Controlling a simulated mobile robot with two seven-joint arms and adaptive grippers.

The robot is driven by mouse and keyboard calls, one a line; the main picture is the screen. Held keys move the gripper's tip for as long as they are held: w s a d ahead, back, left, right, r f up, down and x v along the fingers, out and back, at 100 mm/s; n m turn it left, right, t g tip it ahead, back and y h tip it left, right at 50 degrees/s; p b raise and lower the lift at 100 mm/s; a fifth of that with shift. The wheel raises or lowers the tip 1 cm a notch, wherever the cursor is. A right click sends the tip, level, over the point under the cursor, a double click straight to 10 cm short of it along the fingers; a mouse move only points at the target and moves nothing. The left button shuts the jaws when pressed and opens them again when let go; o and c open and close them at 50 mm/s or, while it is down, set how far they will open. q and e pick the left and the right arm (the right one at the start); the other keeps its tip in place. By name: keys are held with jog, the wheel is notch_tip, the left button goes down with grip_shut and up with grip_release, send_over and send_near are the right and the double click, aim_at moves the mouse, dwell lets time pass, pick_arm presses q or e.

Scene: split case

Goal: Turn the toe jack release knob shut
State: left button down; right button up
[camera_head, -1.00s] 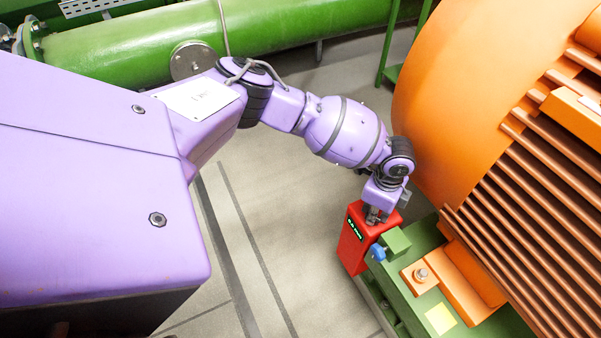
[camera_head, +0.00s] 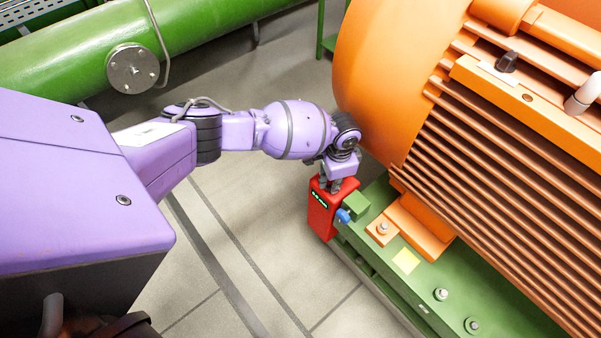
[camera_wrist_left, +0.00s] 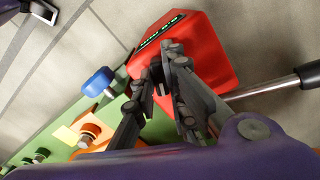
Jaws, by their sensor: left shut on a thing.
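The red toe jack (camera_head: 319,217) stands on the floor at the end of the green base, its small green-lit display facing up. In the left wrist view the jack (camera_wrist_left: 207,45) fills the top middle. My left gripper (camera_head: 331,187) is over the jack's top, pointing down. In the left wrist view its dark fingers (camera_wrist_left: 163,78) close together at the jack's top face, shut on a small part there, which I take as the release knob. The fingers hide most of the knob, so its turn angle cannot be read. My right gripper is out of view.
A blue-headed screw (camera_head: 343,216) sits beside the jack on a green block (camera_head: 356,205). A metal bar (camera_wrist_left: 262,91) sticks out by the jack. The large orange motor (camera_head: 385,85) rises close to my wrist. Open floor (camera_head: 245,225) lies left.

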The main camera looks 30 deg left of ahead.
pick_arm(q)
jog(key=n, duration=0.1)
jog(key=n+p, duration=0.1)
jog(key=n, duration=0.1)
jog(key=shift+w+d+r+p, duration=0.15)
jog(key=shift+r+p, duration=0.1)
jog(key=shift+p, duration=0.05)
jog(key=shift+n, duration=0.5)
jog(key=shift+n+p, duration=0.3)
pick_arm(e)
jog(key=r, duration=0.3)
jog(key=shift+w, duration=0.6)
pick_arm(q)
jog(key=c, duration=1.8)
grip_release()
jog(key=shift+f, duration=0.1)
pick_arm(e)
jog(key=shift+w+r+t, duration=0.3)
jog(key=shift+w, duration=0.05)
pick_arm(q)
jog(key=shift+o, duration=0.2)
notch_tip(320, 180, up, 12)
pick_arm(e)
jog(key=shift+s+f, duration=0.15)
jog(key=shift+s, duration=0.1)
